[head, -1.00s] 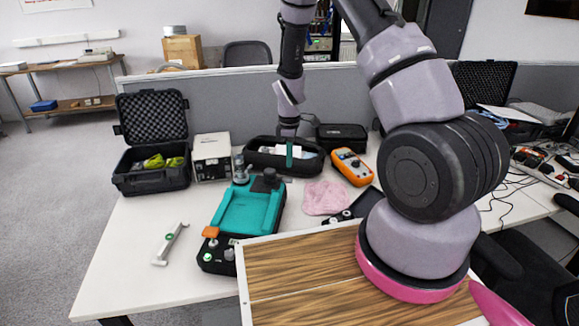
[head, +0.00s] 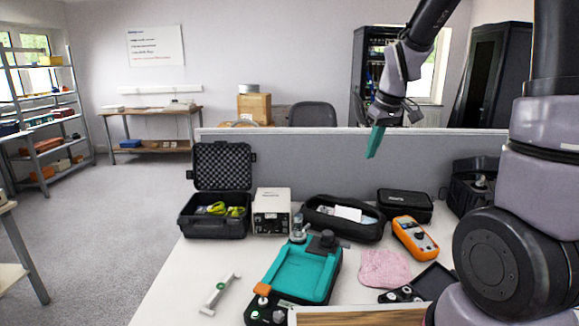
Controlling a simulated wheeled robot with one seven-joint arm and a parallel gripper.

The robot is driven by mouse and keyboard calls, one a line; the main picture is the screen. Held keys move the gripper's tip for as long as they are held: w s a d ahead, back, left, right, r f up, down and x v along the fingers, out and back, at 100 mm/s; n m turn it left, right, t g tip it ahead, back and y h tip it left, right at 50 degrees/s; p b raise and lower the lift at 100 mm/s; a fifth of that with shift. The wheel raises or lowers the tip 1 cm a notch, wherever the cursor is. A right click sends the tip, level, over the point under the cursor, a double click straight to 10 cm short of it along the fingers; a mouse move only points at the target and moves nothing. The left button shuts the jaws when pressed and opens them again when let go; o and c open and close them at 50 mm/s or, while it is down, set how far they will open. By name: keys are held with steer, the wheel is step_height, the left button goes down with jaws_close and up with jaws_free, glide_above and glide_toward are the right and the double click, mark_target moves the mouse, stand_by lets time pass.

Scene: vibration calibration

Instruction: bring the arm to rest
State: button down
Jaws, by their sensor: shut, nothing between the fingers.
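My gripper (head: 375,141) is at the end of my raised arm, with teal fingers pointing down. It is shut and empty, in the air in front of the grey partition (head: 300,155), above the back of the desk (head: 185,275). It touches nothing that I can see. My arm's thick lower links fill the right side of the head view and hide part of the desk there.
On the desk stand an open black case (head: 215,228), a white box unit (head: 271,211), a black pouch (head: 343,217), an orange multimeter (head: 415,238), a teal-topped device (head: 300,275), a pink cloth (head: 384,268) and a white handle (head: 220,293). The air above the left desk is clear.

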steer(key=s+d+r+m+t, duration=0.1)
steer(key=s+r+m+t, duration=0.1)
steer(key=s+r+m, duration=0.2)
steer(key=s+d+r+m+t, duration=0.1)
steer(key=s+r+m, duration=0.4)
steer(key=s+r, duration=0.5)
steer(key=s+t, duration=0.1)
steer(key=s, duration=0.4)
steer(key=shift+d+m, duration=0.2)
steer(key=shift+m, duration=0.1)
